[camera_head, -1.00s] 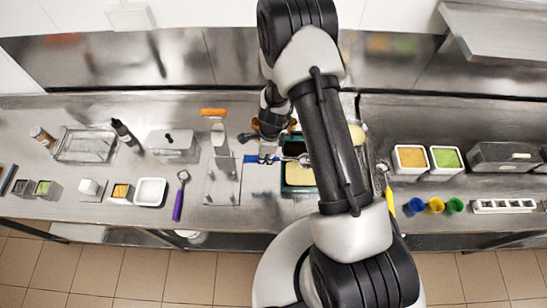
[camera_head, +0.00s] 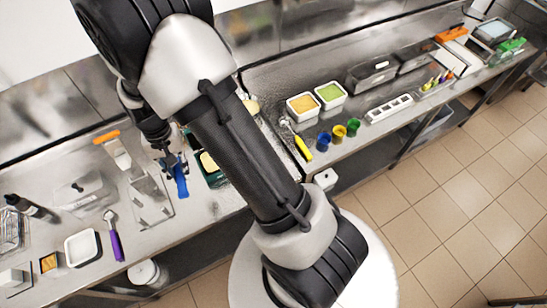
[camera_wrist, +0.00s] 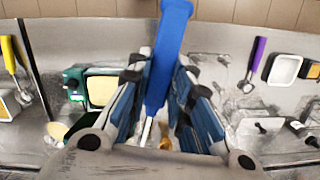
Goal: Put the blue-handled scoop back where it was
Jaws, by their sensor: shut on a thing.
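My gripper (camera_head: 170,162) is shut on the blue handle of the scoop (camera_head: 181,182). In the head view the handle points toward the front of the counter, beside a metal stand (camera_head: 148,205). In the wrist view the blue handle (camera_wrist: 168,60) runs up between my fingers (camera_wrist: 160,100); a bit of its metal shaft shows below. The scoop's bowl is mostly hidden by my gripper. A green-edged container with a yellow block (camera_wrist: 102,90) lies left of the handle in the wrist view.
A purple-handled scoop (camera_head: 117,245) and a white tray (camera_head: 83,247) lie at left. A yellow-handled scoop (camera_head: 303,148) lies right of my arm, near blue, yellow and green cups (camera_head: 339,133). An orange-handled spatula (camera_head: 118,152) lies behind the metal stand.

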